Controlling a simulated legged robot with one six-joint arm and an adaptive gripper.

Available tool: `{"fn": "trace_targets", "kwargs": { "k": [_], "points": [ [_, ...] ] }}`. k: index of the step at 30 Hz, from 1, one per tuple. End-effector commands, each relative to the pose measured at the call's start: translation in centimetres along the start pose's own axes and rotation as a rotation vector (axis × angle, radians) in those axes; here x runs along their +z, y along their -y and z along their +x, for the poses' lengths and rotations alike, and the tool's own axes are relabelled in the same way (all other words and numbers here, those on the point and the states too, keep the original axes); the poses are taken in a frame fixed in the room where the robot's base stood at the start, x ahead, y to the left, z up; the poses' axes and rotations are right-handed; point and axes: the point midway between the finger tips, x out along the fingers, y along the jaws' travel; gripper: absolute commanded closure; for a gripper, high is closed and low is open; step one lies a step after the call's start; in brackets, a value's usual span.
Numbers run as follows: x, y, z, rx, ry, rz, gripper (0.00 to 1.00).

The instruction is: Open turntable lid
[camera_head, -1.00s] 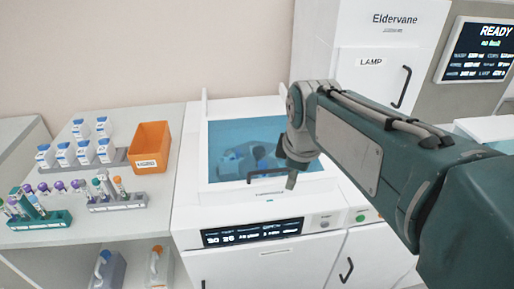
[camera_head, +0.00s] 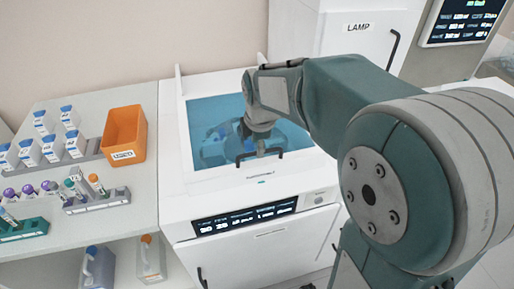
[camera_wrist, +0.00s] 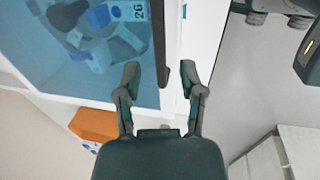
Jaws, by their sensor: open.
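The turntable lid (camera_head: 203,108) is a blue see-through panel in a white frame on top of the white machine, and it looks shut. Its dark bar handle (camera_head: 261,155) runs along the front edge of the lid. My gripper (camera_head: 258,145) is over that front edge, at the handle. In the wrist view the handle (camera_wrist: 161,45) reaches down between the two spread fingertips of my gripper (camera_wrist: 162,82), which are open. I cannot tell whether a finger touches it. The turntable with bottles (camera_wrist: 100,40) shows blurred through the lid.
The machine's front display (camera_head: 245,216) is lit below the lid. An orange bin (camera_head: 125,133), white bottles (camera_head: 29,152) and tube racks (camera_head: 97,200) stand on the bench at left. A white cabinet labelled LAMP (camera_head: 358,50) stands behind at right.

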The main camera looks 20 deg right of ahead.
Motion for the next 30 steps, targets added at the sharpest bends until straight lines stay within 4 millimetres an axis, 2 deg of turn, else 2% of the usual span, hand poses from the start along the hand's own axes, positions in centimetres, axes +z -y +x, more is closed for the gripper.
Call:
{"fn": "trace_targets", "kwargs": {
  "k": [1, 6, 14, 15, 18, 26, 30],
  "points": [
    [0.0, 0.0, 0.8, -0.002, 0.0, 0.0, 0.49],
    [0.1, 0.0, 2.0, 0.0, 0.0, 0.001, 0.49],
    [0.0, 0.0, 2.2, 0.001, 0.0, 0.001, 0.49],
    [0.0, 0.0, 2.2, 0.001, 0.0, 0.001, 0.58],
    [0.0, 0.0, 2.2, 0.001, 0.0, 0.001, 1.0],
    [0.0, -0.1, 2.2, 0.001, 0.0, 0.001, 1.0],
    [0.0, -0.7, 2.3, 0.001, -0.001, 0.001, 1.0]
  ]
}}
